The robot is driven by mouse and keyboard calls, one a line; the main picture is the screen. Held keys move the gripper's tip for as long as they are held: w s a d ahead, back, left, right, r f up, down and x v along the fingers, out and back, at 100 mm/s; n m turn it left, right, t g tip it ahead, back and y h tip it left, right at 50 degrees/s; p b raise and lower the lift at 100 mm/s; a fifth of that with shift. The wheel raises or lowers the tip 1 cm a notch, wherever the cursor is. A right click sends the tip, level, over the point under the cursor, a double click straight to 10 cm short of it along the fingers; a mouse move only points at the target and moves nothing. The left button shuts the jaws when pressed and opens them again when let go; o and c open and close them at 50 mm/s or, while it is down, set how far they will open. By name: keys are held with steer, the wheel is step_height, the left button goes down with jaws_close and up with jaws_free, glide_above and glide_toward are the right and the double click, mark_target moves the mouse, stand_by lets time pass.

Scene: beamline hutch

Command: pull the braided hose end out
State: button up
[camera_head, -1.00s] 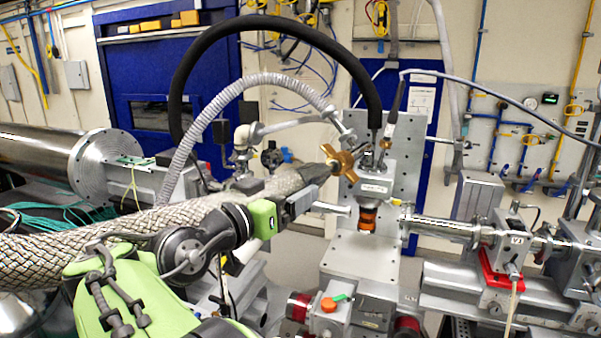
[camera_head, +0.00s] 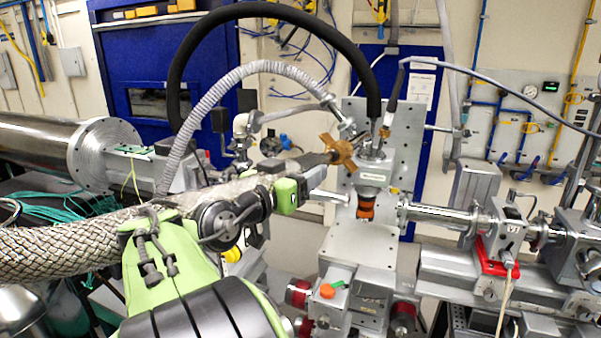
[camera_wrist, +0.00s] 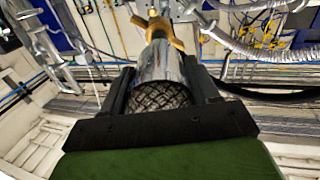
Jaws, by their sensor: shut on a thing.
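The braided hose (camera_head: 60,245) is a thick, silver woven tube that runs in from the left edge. Its end points right, toward a grey upright valve block (camera_head: 374,178). A brass winged fitting (camera_head: 340,152) is at the tip, in front of that block; I cannot tell whether it is joined to it. My gripper (camera_head: 298,190) is at the hose end. In the wrist view its dark fingers (camera_wrist: 163,80) stand on both sides of a shiny metal collar (camera_wrist: 160,62), with braid below and the brass fitting (camera_wrist: 156,28) beyond. The far finger is partly hidden in the head view.
A ribbed grey hose (camera_head: 215,95) and a black hose (camera_head: 270,12) arch above my arm. A steel beam pipe (camera_head: 440,212) and red-based mount (camera_head: 497,258) stand at right. A large steel cylinder (camera_head: 40,140) is at left. A blue door (camera_head: 160,70) is behind.

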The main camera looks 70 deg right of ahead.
steer(key=shift+a+f+b, duration=0.1)
steer(key=shift+f+b, duration=0.05)
steer(key=shift+b, duration=0.2)
steer(key=shift+w+a+r, duration=0.2)
steer(key=shift+w+a, duration=0.05)
steer(key=shift+a, duration=0.35)
steer(key=o, duration=0.8)
steer(key=shift+s+d, duration=0.1)
steer(key=shift+d, duration=0.15)
steer(key=shift+a, duration=0.25)
steer(key=b+v, duration=0.4)
steer(key=v, duration=1.1)
steer(key=shift+a, duration=0.2)
